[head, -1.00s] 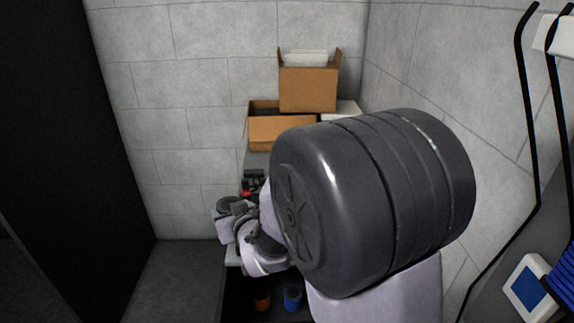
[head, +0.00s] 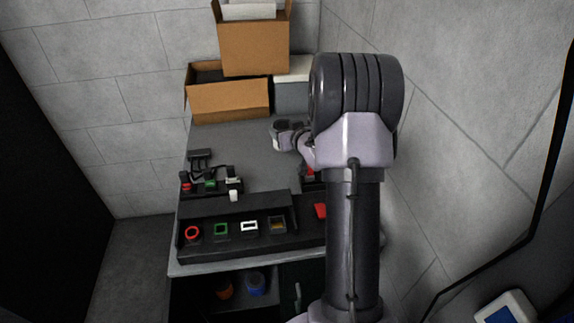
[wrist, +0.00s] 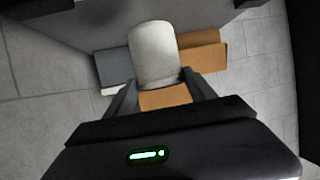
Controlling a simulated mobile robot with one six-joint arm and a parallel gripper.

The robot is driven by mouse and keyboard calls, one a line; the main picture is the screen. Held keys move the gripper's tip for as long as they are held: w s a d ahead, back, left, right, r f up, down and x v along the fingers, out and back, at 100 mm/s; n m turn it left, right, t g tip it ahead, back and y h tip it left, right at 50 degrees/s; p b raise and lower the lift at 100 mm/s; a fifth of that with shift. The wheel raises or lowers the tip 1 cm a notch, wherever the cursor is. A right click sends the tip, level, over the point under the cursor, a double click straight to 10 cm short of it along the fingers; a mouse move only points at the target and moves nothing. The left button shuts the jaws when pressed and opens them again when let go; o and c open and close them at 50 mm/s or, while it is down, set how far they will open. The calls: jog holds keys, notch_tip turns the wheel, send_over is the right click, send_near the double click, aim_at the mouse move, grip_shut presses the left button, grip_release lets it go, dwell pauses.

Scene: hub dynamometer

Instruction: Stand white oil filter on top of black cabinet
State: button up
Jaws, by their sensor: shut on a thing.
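The white oil filter (wrist: 154,55) is a pale cylinder in the wrist view. My gripper (wrist: 160,88) is shut on its lower end, with a dark finger on each side. The filter's far end points away from the wrist, toward the boxes. In the head view my arm rises over the right side of the grey-topped bench, and its thick joint hides part of the back. I cannot make out the filter or fingertips clearly there. A tall black surface (head: 40,190) stands at the left. I cannot tell whether it is the black cabinet; its top is out of view.
Cardboard boxes, an open one (head: 228,100) and a taller one (head: 255,50), stand at the bench's back. A black tray (head: 265,243) with small coloured parts lies along the front. The bench middle (head: 255,160) is fairly clear. Block walls close the back and right.

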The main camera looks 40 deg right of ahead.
notch_tip(320, 180, down, 10)
jog(key=shift+s+a+r+b, duration=0.15)
jog(key=shift+r+b, duration=0.1)
jog(key=shift+b, duration=0.95)
jog(key=shift+f+b, duration=0.25)
jog(key=shift+b, duration=0.15)
jog(key=o, duration=1.7)
jog(key=shift+s+a+r+p, duration=0.1)
jog(key=shift+s+r+p, duration=0.15)
jog(key=shift+r+p, duration=0.25)
jog(key=p+v, duration=0.1)
jog(key=v, duration=1)
jog(key=shift+s+a, duration=0.15)
